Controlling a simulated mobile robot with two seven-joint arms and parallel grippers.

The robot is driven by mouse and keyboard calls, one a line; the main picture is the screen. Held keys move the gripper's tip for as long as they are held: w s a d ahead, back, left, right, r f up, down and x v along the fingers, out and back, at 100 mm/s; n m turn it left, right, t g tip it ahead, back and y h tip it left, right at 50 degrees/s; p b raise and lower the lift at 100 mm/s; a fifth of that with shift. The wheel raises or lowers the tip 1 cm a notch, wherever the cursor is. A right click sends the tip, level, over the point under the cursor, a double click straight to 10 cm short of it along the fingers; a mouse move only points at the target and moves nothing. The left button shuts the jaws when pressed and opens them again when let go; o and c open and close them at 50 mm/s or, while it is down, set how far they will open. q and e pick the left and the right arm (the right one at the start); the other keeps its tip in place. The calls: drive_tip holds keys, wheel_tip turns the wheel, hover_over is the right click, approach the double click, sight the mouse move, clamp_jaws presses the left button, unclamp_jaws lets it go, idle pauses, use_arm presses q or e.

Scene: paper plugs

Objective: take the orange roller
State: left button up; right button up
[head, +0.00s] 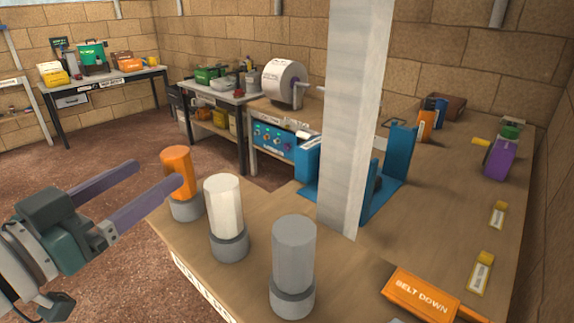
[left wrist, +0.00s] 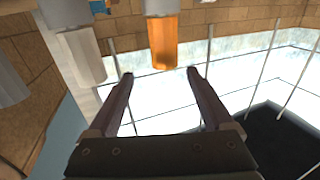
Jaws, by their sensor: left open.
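The orange roller (head: 178,160) stands upright on a grey base (head: 186,209) at the left end of the wooden bench. My left gripper (head: 155,175) is open and empty at the left, its two fingers pointing toward the roller. In the head view the nearer fingertip overlaps the roller's left side. In the left wrist view the orange roller (left wrist: 163,45) appears upside down, ahead of the gap between the open fingertips (left wrist: 160,74) and not clasped. My right gripper is out of view.
A white roller (head: 224,200) and a grey roller (head: 294,254) stand on similar bases to the right. A pale post (head: 350,110) rises from the bench beside a blue stand (head: 398,160). Space left of the bench is open.

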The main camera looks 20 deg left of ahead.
sight(186, 149)
use_arm(q)
drive_tip(key=w, duration=0.4)
drive_tip(key=shift+a+r, duration=0.15)
drive_tip(key=shift+a, duration=0.05)
drive_tip(key=shift+w+d, duration=0.2)
drive_tip(key=shift+w, duration=2.65)
drive_tip(key=shift+f, duration=0.2)
drive_tip(key=shift+c, duration=0.2)
clamp_jaws()
